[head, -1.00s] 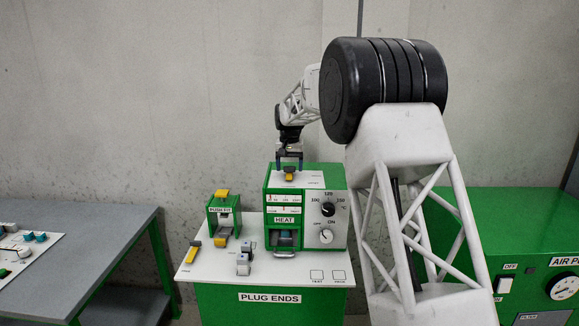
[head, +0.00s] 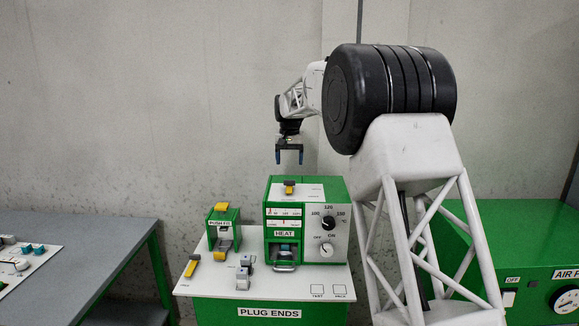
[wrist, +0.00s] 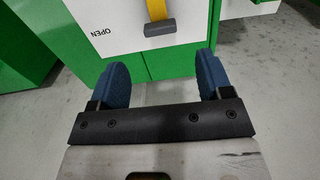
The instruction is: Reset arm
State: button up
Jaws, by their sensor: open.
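My gripper (head: 289,157) hangs in the air above the green heat machine (head: 275,221), pointing down, with its two blue fingers apart and nothing between them. A gap shows between the fingertips and the machine's top. On that top is a slider with a dark and yellow handle (head: 289,187). In the wrist view both blue fingers of my gripper (wrist: 165,75) are spread, with the yellow and dark handle (wrist: 172,27) beyond them on a white panel marked OPEN.
The white-topped PLUG ENDS bench (head: 215,284) also bears a small green press (head: 222,232), a yellow-handled piece (head: 192,265) and grey parts (head: 243,274). A grey table (head: 80,240) stands at left, a green air machine (head: 550,255) at right. The air around my gripper is clear.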

jog(key=shift+r, duration=0.1)
dwell(0.3)
jog(key=s+d+r, duration=0.2)
jog(key=s+d, duration=0.3)
jog(key=s, duration=0.6)
jog(key=s+d+r+t, duration=0.1)
jog(key=s+d+r, duration=0.3)
jog(key=s, duration=0.6)
jog(key=s+d+r, duration=0.1)
jog(key=s+d, duration=0.5)
jog(key=s, duration=0.5)
jog(key=s+d+f, duration=0.2)
jog(key=s+f, duration=0.2)
jog(key=s, duration=0.7)
jog(key=s+d+f+t, duration=0.1)
jog(key=s+d+f, duration=0.2)
jog(key=s, duration=0.9)
jog(key=s+d+f, duration=0.2)
jog(key=s+f, duration=0.4)
jog(key=s, duration=0.6)
jog(key=shift+s+d+f+t, duration=0.2)
jog(key=shift+s+f+t, duration=0.05)
jog(key=shift+t, duration=0.05)
